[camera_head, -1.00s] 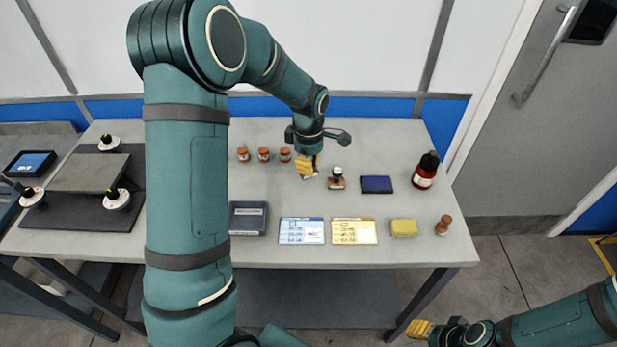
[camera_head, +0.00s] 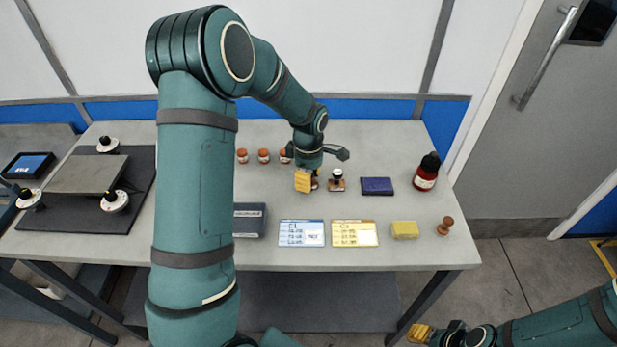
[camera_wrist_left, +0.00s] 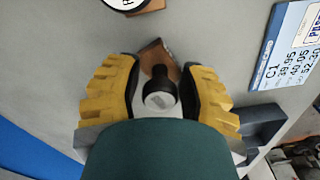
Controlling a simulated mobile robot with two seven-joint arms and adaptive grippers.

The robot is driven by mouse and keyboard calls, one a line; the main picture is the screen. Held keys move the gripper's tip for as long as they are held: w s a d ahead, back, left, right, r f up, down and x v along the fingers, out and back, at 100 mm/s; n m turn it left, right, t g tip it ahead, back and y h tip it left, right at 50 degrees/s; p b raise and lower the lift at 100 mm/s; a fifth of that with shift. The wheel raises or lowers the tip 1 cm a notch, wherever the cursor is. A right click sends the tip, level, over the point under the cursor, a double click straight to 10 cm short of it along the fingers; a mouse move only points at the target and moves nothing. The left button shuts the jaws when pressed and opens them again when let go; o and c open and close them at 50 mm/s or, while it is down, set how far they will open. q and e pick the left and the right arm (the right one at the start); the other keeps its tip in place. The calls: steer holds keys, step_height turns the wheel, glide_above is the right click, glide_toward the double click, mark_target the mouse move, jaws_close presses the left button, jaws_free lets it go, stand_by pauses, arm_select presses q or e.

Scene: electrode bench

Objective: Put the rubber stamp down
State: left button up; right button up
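My left gripper (camera_head: 304,181) is low over the bench, just left of a standing stamp with a white top (camera_head: 337,179).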

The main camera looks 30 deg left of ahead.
arm_select(q)
steer(key=shift+r, duration=0.6)
step_height(320, 180, up, 11)
steer(key=shift+r+p, duration=0.1)
steer(key=shift+p, duration=1.1)
